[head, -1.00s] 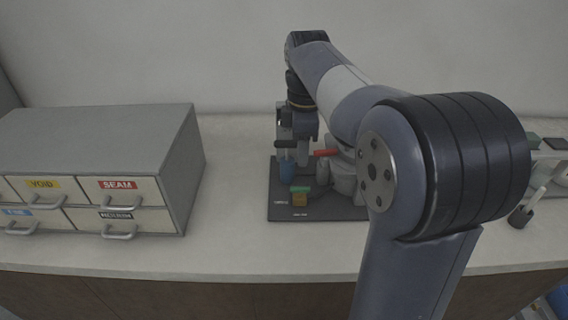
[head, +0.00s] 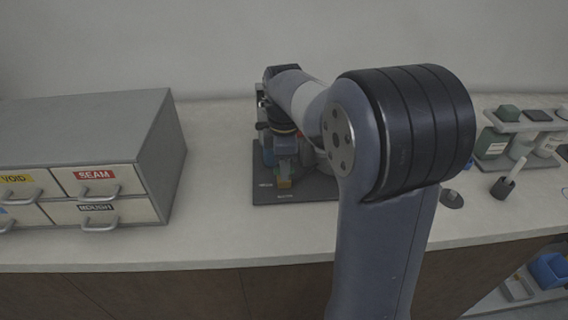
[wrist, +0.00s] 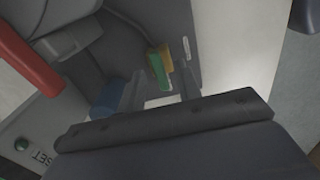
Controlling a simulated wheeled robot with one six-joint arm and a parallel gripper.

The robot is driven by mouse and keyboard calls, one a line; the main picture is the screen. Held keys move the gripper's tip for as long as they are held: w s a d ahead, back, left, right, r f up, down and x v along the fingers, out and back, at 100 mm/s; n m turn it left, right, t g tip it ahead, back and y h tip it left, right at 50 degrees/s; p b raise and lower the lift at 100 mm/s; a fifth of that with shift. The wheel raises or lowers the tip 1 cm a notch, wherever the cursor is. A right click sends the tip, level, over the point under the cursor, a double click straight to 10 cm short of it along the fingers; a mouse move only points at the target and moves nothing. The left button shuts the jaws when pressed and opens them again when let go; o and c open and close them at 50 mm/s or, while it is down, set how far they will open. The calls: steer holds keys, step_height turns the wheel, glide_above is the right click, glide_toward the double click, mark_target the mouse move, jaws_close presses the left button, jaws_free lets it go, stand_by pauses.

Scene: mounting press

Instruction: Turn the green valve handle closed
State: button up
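The green valve handle (wrist: 158,68) is a short green bar beside a brass-yellow valve body (wrist: 166,62) in the wrist view. In the head view the yellow-green valve (head: 284,183) is small and partly covered by my gripper. My gripper (wrist: 162,82) points down at it, its two fingers apart, one on each side of the space just in front of the handle. It looks open and empty. Whether a finger touches the handle cannot be told. The fingers are hard to make out in the head view.
A red lever (wrist: 28,62) and a blue part (wrist: 108,98) lie close to my gripper. The press stands on a dark base plate (head: 262,192).

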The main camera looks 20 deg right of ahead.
steer(key=shift+c, duration=0.5)
jaws_close()
steer(key=shift+m+p, duration=0.3)
steer(key=shift+m, duration=0.1)
steer(key=m+p, duration=0.2)
steer(key=shift+r+m, duration=0.15)
steer(key=shift+m, duration=0.15)
steer(key=m+p, duration=0.2)
steer(key=m, duration=0.3)
steer(key=shift+m+p, duration=0.3)
steer(key=m+p, duration=0.1)
steer(key=m, duration=0.3)
steer(key=shift+p, duration=0.3)
steer(key=shift+m+p, duration=0.5)
steer(key=shift+m, duration=1.9)
